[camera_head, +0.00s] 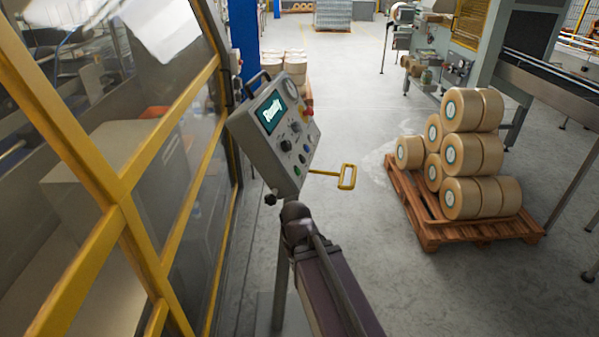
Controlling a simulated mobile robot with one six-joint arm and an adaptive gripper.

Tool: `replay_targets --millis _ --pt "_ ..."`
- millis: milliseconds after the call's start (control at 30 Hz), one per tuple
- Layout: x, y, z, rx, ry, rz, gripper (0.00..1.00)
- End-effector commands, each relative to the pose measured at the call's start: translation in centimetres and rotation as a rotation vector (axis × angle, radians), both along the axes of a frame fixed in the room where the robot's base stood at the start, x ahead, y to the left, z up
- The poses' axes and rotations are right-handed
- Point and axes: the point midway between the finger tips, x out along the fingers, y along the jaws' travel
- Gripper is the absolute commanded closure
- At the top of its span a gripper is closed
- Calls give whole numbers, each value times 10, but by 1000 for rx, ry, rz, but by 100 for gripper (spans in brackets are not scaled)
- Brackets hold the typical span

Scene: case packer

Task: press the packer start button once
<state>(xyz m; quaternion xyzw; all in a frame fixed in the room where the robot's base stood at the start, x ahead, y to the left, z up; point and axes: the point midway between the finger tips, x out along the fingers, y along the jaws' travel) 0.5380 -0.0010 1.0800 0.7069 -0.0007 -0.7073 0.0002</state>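The packer control panel (262,150) is a tilted grey box on a post at the centre left. It has a lit teal screen (270,114) whose text is too small to read surely. Several small buttons and dark knobs are on its face. A green button (297,170) sits near the lower edge, and no start label is readable. A red mushroom button (308,112) sits at the right edge. My dark arm rises from the bottom centre to a rounded joint just below the panel. I cannot make out my gripper's fingers, nor any contact with a button.
A yellow handle (346,176) sticks out right of the panel. A yellow-framed glass guard (120,190) runs along the left. A wooden pallet (470,232) with stacked tape rolls (463,155) stands at the right. The grey floor between is clear.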

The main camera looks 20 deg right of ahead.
Motion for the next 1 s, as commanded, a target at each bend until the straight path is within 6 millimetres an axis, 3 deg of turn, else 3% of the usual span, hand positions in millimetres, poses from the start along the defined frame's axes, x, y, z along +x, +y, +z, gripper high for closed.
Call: replay_targets --millis 167,600,1000 --pt "0 0 -4 0 0 0 100" --pt "0 0 -46 0 0 1 100" --pt "0 0 -47 0 0 1 100"
